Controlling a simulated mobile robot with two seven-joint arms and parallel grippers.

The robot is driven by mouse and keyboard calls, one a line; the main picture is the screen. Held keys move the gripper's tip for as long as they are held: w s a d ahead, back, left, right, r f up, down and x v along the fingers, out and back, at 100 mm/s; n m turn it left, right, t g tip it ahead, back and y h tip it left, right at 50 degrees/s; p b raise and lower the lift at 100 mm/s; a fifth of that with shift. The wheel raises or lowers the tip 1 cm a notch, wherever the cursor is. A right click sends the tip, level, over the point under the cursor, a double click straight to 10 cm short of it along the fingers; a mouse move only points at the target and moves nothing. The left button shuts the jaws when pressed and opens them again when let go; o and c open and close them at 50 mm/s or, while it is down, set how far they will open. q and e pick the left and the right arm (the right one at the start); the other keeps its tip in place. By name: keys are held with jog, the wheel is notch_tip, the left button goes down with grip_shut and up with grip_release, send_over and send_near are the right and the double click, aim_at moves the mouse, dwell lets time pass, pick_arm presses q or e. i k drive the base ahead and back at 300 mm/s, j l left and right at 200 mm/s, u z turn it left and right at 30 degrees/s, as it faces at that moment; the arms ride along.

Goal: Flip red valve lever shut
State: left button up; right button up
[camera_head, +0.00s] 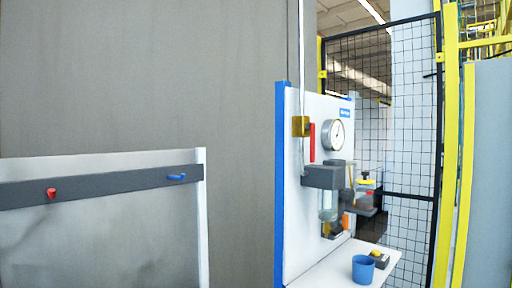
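The red valve lever (312,142) hangs vertically beside a yellow valve body (300,126). The valve sits on a thin vertical pipe (301,60) at the left part of a white panel with a blue edge. A round pressure gauge (333,135) is just right of the lever. Neither of my grippers is in view, and nothing touches the lever.
Below the lever is a grey block (322,177) with a clear cylinder (328,205). A blue cup (363,269) stands on the white shelf (325,270). A grey rail (110,187) with red and blue pegs is at left. A black mesh fence (410,130) stands behind at right.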

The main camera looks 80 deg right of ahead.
aim_at(309, 126)
jog(key=z, duration=3)
jog(key=i+l+z, duration=0.1)
jog(key=l, duration=0.25)
jog(key=i+l+z, duration=0.1)
jog(key=l, duration=0.25)
jog(key=i, duration=0.05)
